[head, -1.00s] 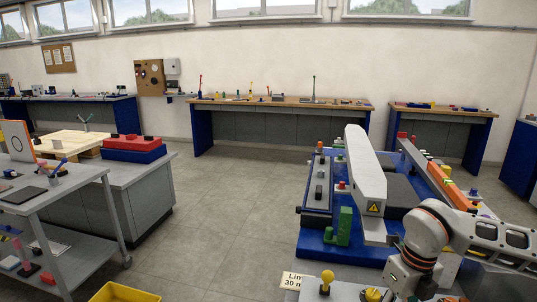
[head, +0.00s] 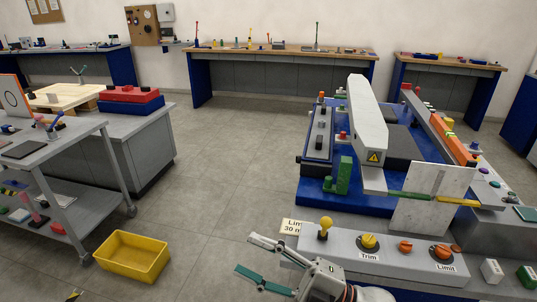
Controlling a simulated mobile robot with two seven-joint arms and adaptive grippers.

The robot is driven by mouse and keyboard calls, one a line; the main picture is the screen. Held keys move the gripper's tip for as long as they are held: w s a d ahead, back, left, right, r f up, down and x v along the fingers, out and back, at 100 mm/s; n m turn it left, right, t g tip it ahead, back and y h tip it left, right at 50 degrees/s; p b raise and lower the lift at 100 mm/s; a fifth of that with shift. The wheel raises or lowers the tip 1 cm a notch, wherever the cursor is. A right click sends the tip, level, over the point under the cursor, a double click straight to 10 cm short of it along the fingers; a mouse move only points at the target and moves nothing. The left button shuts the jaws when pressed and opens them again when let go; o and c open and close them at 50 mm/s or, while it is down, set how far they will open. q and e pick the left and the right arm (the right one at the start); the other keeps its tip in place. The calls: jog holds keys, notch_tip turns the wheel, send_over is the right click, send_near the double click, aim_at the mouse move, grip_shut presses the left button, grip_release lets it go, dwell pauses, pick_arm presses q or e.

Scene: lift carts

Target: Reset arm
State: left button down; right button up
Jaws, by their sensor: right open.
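My right gripper (head: 250,256) shows at the bottom centre of the head view. Its fingers point left and are spread apart, with nothing between them. It is in front of the left end of the grey control panel (head: 345,247), near the yellow ball-topped lever (head: 325,224), and looks apart from it. The rest of my right arm runs off the bottom edge.
A blue machine (head: 385,205) with a long white beam (head: 368,130) stands behind the panel, with a white plate (head: 425,210) in front. A yellow bin (head: 132,257) lies on the floor at left, near a grey trolley (head: 90,225). The middle floor is clear.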

jog(key=w+d+f+m+t+h, duration=0.4)
jog(key=d+f+m+t+h, duration=0.65)
jog(key=f+m, duration=0.45)
jog(key=s+d+f+m+g+h, duration=0.3)
jog(key=s+d+f, duration=0.3)
jog(key=f, duration=0.3)
jog(key=s+d+f+m+g+h, duration=0.3)
jog(key=s+d+f+m+h, duration=0.1)
jog(key=f, duration=0.5)
jog(key=s+d+m, duration=0.1)
jog(key=s+d, duration=0.1)
jog(key=s, duration=0.1)
jog(key=shift+d+f, duration=0.15)
jog(key=shift+f, duration=0.15)
jog(key=shift+s, duration=0.1)
dwell(0.6)
